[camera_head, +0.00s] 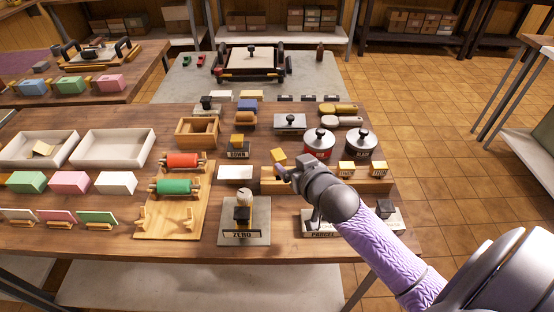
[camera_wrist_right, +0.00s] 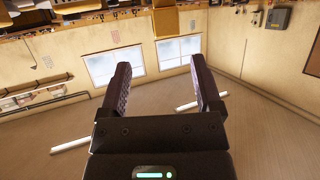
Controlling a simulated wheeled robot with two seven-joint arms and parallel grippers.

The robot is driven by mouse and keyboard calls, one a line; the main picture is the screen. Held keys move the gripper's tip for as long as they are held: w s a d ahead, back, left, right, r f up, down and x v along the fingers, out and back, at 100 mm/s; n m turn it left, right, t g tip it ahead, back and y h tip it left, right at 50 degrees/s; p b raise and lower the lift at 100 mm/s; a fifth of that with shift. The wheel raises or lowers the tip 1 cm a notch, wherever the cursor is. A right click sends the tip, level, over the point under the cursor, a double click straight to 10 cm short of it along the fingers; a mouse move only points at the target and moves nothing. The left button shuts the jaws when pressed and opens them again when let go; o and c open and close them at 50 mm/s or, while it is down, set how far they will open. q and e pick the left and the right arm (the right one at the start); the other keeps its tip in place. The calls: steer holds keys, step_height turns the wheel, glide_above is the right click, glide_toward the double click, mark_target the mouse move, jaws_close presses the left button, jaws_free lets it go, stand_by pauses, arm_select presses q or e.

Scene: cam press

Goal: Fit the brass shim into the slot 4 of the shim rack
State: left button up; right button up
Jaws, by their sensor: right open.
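A wooden bar-like rack (camera_head: 328,187) lies at the right of the table, and it may be the shim rack. Two yellow blocks, one (camera_head: 346,168) and another (camera_head: 376,168), sit on its right part. A tilted yellow-brass block (camera_head: 278,156) shows at its left end; I cannot tell whether it is the brass shim. Slot numbers are too small to read. My right gripper (camera_head: 284,173) is over the rack's left end, just in front of that block, and hides part of the rack. In the right wrist view its fingers (camera_wrist_right: 161,85) are apart with nothing between them. My left gripper is not in view.
Red (camera_head: 319,145) and black (camera_head: 361,145) tins stand behind the rack. A ZERO stamp stand (camera_head: 245,232) and a PARCEL stand (camera_head: 320,228) are in front. A wooden stand with red and green rollers (camera_head: 170,220) is left. Two white trays, one here (camera_head: 118,160), lie far left.

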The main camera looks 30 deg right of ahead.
mark_target(280, 156)
steer(key=x, duration=0.2)
steer(key=b+x, duration=0.1)
steer(key=x, duration=0.2)
steer(key=a+b+x, duration=0.1)
steer(key=x, duration=0.1)
steer(key=shift+w+f, duration=0.2)
steer(key=shift+f, duration=0.1)
steer(key=shift+w, duration=0.2)
steer(key=shift+s+r, duration=0.1)
steer(key=shift+c, duration=0.2)
jaws_close()
